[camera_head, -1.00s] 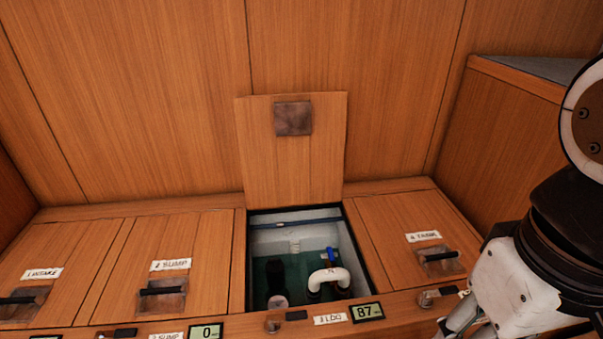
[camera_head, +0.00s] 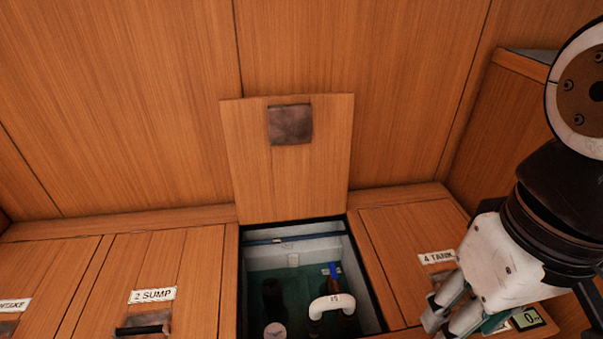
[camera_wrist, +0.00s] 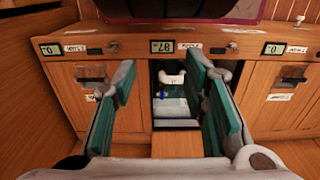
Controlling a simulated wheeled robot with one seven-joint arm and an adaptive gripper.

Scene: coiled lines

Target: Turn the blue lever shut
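The blue lever (camera_head: 334,272) stands on the pipework inside the open compartment, just behind a white curved pipe (camera_head: 331,302). In the wrist view the lever (camera_wrist: 161,95) is a small blue spot below the white pipe (camera_wrist: 172,78). My gripper (camera_head: 446,318) is at the lower right of the head view, to the right of the open compartment and apart from the lever. In the wrist view my gripper (camera_wrist: 163,85) has its two green-padded fingers wide apart with nothing between them.
The raised hatch lid (camera_head: 290,180) leans against the wooden wall behind the compartment. A dark cylinder (camera_head: 272,298) stands left of the pipe. Closed lids labelled 2 SUMP (camera_head: 153,295) and 4 TANK (camera_head: 437,257) flank the opening. A display reading 87 (camera_wrist: 161,46) is on the front ledge.

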